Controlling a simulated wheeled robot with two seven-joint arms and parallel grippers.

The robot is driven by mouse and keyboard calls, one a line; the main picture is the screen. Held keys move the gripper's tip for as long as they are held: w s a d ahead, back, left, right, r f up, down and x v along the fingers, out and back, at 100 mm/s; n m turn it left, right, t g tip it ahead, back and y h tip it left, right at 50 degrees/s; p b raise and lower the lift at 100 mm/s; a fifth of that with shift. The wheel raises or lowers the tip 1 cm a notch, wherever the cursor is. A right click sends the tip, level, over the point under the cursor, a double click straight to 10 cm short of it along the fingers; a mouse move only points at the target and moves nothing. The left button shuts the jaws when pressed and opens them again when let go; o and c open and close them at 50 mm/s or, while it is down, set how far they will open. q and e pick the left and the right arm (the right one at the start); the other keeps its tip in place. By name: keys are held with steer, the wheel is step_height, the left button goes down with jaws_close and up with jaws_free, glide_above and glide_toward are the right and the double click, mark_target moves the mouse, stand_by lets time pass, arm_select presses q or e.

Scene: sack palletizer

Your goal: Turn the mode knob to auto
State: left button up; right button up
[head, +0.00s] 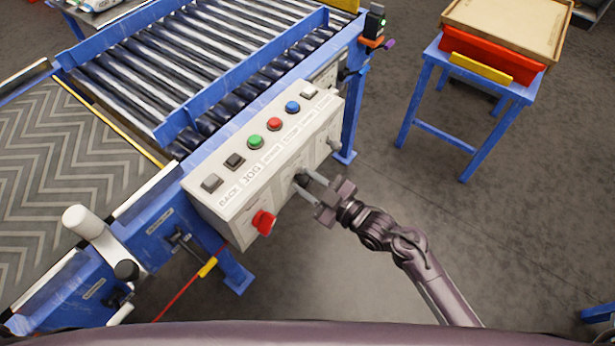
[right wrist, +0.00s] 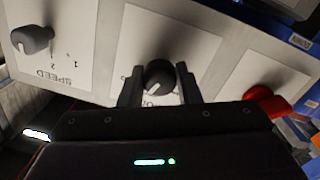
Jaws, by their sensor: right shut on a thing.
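The mode knob (head: 301,179) is a small dark knob on the front face of the pale control box (head: 232,212). In the right wrist view the black knob (right wrist: 158,76) sits between my two fingers, with a light pointer mark on it. My right gripper (head: 309,185) reaches the box from the lower right and is shut on this knob (right wrist: 158,90). The label below the knob is mostly hidden by the gripper, so its setting cannot be read. My left gripper is not in view.
A red knob (head: 263,222) sits left of the mode knob, and a speed knob (right wrist: 32,40) sits on its other side. Several buttons, including a green one (head: 255,142), line the box top. A roller conveyor (head: 200,60) lies behind. A blue stand (head: 430,125) is at right.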

steer(key=m+p, duration=0.2)
steer(key=m, duration=0.1)
steer(key=shift+r, duration=0.1)
steer(key=shift+m, duration=0.4)
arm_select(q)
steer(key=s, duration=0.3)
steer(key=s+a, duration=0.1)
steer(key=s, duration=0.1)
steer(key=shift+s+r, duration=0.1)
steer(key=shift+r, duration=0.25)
arm_select(e)
steer(key=shift+d+m, duration=0.1)
steer(key=shift+m, duration=0.2)
steer(key=o, duration=1)
steer(key=shift+c, duration=0.2)
steer(key=v, duration=0.7)
steer(key=shift+s+d, duration=0.2)
steer(key=shift+d, duration=0.15)
